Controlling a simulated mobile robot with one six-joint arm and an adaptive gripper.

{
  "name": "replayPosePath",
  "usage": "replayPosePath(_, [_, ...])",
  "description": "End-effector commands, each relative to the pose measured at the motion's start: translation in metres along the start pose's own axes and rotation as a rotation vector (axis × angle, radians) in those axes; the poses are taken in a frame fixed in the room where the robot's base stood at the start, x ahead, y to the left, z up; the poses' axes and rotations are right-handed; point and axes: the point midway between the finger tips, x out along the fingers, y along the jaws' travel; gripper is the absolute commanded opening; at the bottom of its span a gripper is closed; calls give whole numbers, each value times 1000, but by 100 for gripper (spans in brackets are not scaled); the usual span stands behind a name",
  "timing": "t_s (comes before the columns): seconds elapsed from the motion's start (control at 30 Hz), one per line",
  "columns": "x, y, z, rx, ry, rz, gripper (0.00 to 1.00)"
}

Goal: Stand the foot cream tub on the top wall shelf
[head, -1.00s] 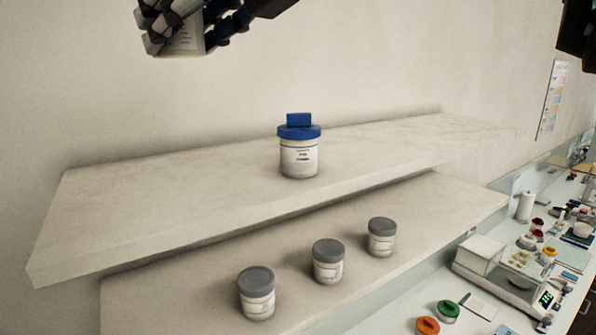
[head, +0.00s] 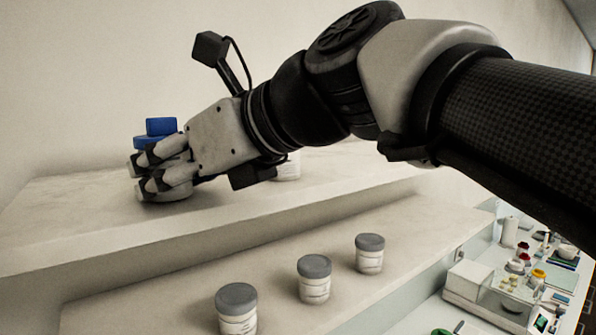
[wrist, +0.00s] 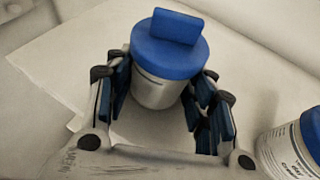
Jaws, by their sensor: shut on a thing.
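In the head view a tub with a blue lid (head: 162,127) is at the left part of the top wall shelf (head: 70,225), with its base at or just above the surface; I cannot tell if it touches. My gripper (head: 142,178) reaches in from the right and its fingers are shut around the tub's sides. In the wrist view the same white tub (wrist: 153,92) looks upright between the fingers (wrist: 155,78), blue lid and raised tab clear above them. The fingers hide most of its body in the head view, and I cannot read its label.
A second blue-lidded tub (wrist: 290,150) stands close to the right of my gripper in the wrist view; my gripper mostly hides it in the head view (head: 287,168). Several grey-lidded jars (head: 314,280) stand on the lower shelf. A scale (head: 495,290) is on the bench at right.

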Motion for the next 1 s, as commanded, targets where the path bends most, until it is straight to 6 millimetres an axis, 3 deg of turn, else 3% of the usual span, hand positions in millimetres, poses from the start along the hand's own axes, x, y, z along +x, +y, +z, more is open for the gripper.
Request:
replayPosePath(0.3, [1, 0, -2, 0, -1, -1, 16])
replayPosePath(0.33, [1, 0, -2, 0, 0, 0, 50])
replayPosePath(0.6, [1, 0, -2, 0, 0, 0, 68])
replayPosePath(1.0, [-1, 0, 2, 0, -1, 0, 70])
